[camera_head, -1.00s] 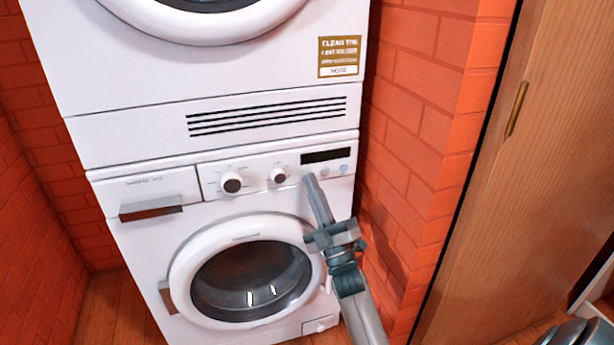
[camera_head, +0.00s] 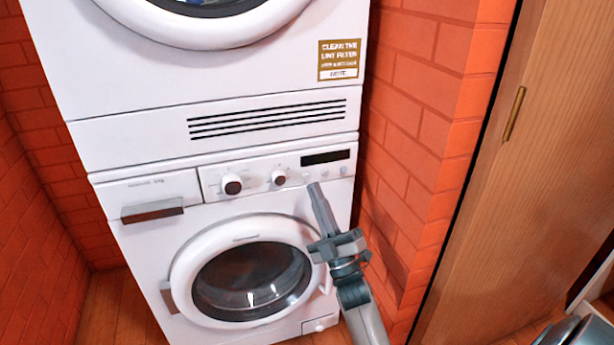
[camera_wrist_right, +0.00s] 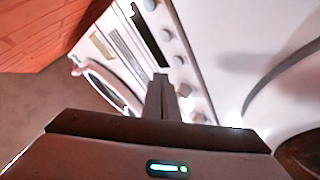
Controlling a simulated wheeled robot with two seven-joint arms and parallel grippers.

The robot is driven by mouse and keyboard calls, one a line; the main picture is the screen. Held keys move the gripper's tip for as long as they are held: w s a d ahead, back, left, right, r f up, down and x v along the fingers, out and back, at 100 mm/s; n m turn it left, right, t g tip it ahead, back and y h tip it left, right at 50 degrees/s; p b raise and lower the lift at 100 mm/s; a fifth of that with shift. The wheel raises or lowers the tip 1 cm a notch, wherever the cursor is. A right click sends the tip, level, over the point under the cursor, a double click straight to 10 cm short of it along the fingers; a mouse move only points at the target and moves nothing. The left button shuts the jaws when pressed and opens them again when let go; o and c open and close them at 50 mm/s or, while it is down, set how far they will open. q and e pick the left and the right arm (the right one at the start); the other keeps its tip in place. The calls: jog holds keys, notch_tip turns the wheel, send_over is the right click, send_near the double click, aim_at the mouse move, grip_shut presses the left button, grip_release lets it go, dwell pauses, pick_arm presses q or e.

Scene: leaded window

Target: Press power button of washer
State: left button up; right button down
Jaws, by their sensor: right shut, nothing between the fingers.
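The white washer (camera_head: 140,232) is the lower machine of a stack. Its control panel (camera_head: 240,176) has two round knobs, a dark display (camera_head: 325,157) and a row of small buttons (camera_head: 323,172) under the display. My right gripper (camera_head: 313,186) is shut and empty. Its tip is just below the buttons in the head view; I cannot tell whether it touches the panel. In the right wrist view the shut fingers (camera_wrist_right: 160,78) point toward the panel (camera_wrist_right: 185,62), with buttons close to the tip. Which button is the power button cannot be read. My left gripper is not in view.
A second white machine (camera_head: 120,75) sits on top of the washer. Orange brick walls (camera_head: 425,110) stand close on both sides. A wooden door (camera_head: 540,150) with a handle is at the right. The round washer door (camera_head: 182,262) is closed.

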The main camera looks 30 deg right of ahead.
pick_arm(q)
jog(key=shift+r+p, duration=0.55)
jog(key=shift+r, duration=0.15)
pick_arm(e)
jog(key=s, duration=0.2)
jog(key=s+a, duration=0.1)
jog(key=s, duration=0.1)
